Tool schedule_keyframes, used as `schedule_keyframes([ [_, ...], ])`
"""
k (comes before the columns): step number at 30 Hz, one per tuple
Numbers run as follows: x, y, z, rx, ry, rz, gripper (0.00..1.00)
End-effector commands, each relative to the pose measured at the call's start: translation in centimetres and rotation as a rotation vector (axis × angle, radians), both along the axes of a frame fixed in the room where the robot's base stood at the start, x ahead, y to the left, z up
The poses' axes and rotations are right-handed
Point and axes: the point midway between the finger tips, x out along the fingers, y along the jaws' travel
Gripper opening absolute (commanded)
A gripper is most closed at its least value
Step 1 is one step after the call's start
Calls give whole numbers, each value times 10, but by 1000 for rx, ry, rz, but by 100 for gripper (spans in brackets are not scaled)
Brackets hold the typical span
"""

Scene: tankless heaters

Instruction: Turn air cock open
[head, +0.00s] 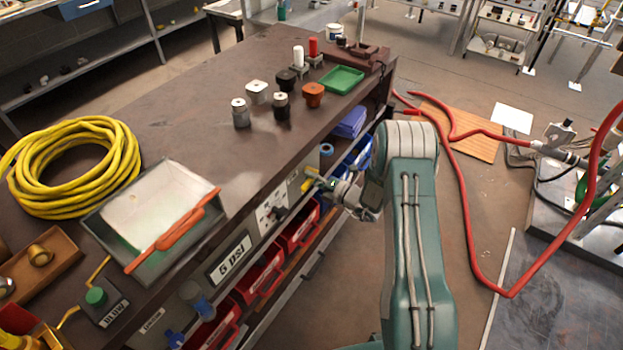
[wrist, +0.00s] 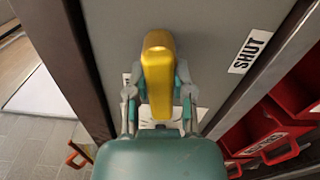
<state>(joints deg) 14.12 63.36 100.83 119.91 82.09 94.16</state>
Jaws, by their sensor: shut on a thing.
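The air cock's yellow handle (wrist: 158,65) stands out from a grey panel in the wrist view, pointing up the picture. My gripper (wrist: 160,95) has its two fingers on either side of the handle and is shut on it. A "SHUT" label (wrist: 250,52) is on the panel to the right of the handle. Another label, left of the handle, is mostly hidden by a finger. In the head view my gripper (head: 332,186) is at the bench's front panel, by the small yellow handle (head: 311,186). The cock's body is hidden.
The brown bench (head: 170,105) carries a yellow hose coil (head: 75,150), a metal tray (head: 150,255) and a green tray (head: 342,79). Red bins (head: 262,275) sit below the panel, close to my gripper. A red hose (head: 465,220) lies on the floor at right.

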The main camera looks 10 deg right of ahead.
Motion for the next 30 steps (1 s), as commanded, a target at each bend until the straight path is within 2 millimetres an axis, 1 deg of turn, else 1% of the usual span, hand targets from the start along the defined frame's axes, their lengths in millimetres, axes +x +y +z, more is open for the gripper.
schedule_keyframes([
  [3, 1, -2, 0, 46, 51, -8, 0],
  [10, 0, -2, 0, 104, 112, -8, 0],
  [27, -1, -2, -1, 126, 137, -7, 0],
  [28, -1, -2, -1, 126, 137, -7, 39],
  [30, -1, -2, 0, 126, 136, -7, 66],
])
